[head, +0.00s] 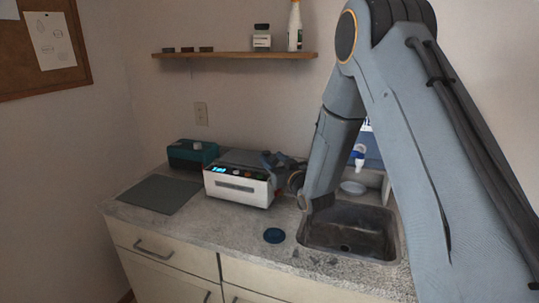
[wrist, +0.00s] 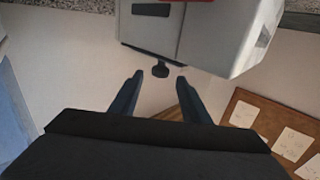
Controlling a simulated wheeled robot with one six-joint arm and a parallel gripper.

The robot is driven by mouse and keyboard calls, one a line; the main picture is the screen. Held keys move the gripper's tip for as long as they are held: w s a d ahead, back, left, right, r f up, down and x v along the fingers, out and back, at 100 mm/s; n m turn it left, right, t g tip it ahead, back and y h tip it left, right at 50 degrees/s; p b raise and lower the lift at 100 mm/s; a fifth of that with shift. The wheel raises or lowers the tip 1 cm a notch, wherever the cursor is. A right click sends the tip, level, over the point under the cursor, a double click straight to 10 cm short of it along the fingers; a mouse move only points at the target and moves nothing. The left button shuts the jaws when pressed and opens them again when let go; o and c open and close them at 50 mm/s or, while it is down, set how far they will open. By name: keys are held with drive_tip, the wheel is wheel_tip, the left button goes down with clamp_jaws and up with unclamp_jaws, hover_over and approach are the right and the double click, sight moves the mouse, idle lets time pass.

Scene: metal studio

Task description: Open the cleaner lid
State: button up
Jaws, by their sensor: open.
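The cleaner (head: 240,187) is a white box with a small lit display and buttons on its front, standing on the counter. Its grey lid (head: 240,160) looks shut on top. In the wrist view the cleaner's pale body (wrist: 215,40) fills the upper part, and a small dark tab (wrist: 160,71) sticks out from it. My gripper (wrist: 159,84) is open and empty, with the tab near and between its fingertips; I cannot tell whether they touch it.
A sink (head: 350,230) lies right of the cleaner, under my arm. A teal box (head: 190,153) and a dark mat (head: 160,194) are to the left. A wooden shelf (head: 230,55) is above.

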sight(268, 154)
drive_tip(key=shift+p+x, duration=0.35)
drive_tip(key=shift+x, duration=1.25)
drive_tip(key=shift+c, duration=0.3)
clamp_jaws()
